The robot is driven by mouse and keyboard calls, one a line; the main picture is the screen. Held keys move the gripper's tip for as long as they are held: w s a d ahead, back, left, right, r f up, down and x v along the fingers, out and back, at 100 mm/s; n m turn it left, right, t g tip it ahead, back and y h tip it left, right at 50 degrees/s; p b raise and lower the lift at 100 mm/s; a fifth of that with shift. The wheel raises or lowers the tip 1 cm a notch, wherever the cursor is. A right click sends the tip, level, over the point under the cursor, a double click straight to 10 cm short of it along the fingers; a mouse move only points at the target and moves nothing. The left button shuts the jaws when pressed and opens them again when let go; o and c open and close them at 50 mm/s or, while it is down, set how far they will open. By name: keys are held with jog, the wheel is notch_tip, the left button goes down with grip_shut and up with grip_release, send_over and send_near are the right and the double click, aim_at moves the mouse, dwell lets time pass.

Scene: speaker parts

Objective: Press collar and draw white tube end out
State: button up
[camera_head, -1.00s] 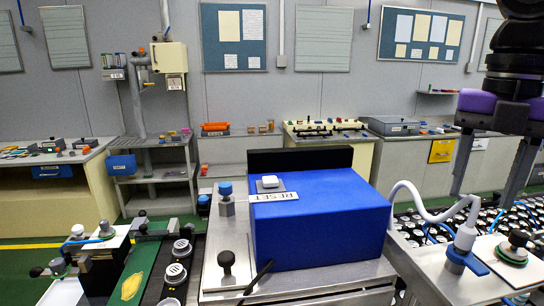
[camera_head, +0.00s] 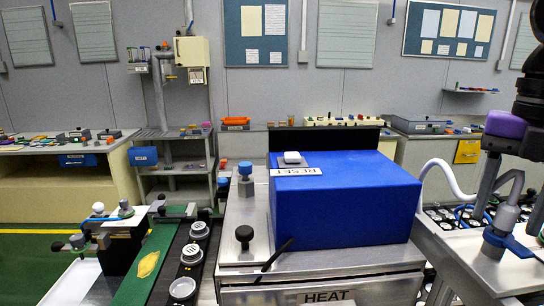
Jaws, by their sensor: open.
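The white tube (camera_head: 448,176) comes from behind the right side of the blue box (camera_head: 345,208) and curves toward an upright fitting (camera_head: 503,217) on the metal bench at right. The tube passes behind my gripper's near finger, and its end at the fitting looks grey in shadow. A blue collar (camera_head: 511,245) is at the fitting's base. My gripper (camera_head: 506,222) is open, with purple finger mounts and long grey fingers pointing down. One finger is left of the fitting, the other at its right near the picture edge. I cannot tell whether either touches it.
The blue box stands on a metal machine labelled HEAT (camera_head: 327,297), with a black knob (camera_head: 244,236) at its left. A conveyor with round speaker parts (camera_head: 191,255) runs further left. A tray of round parts (camera_head: 437,215) lies behind the bench.

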grip_shut()
jog(key=shift+r, duration=0.1)
jog(key=shift+r, duration=0.1)
jog(key=shift+r+p, duration=1.4)
jog(key=shift+r, duration=0.6)
jog(key=shift+r+p, duration=1.35)
jog(key=shift+r, duration=0.65)
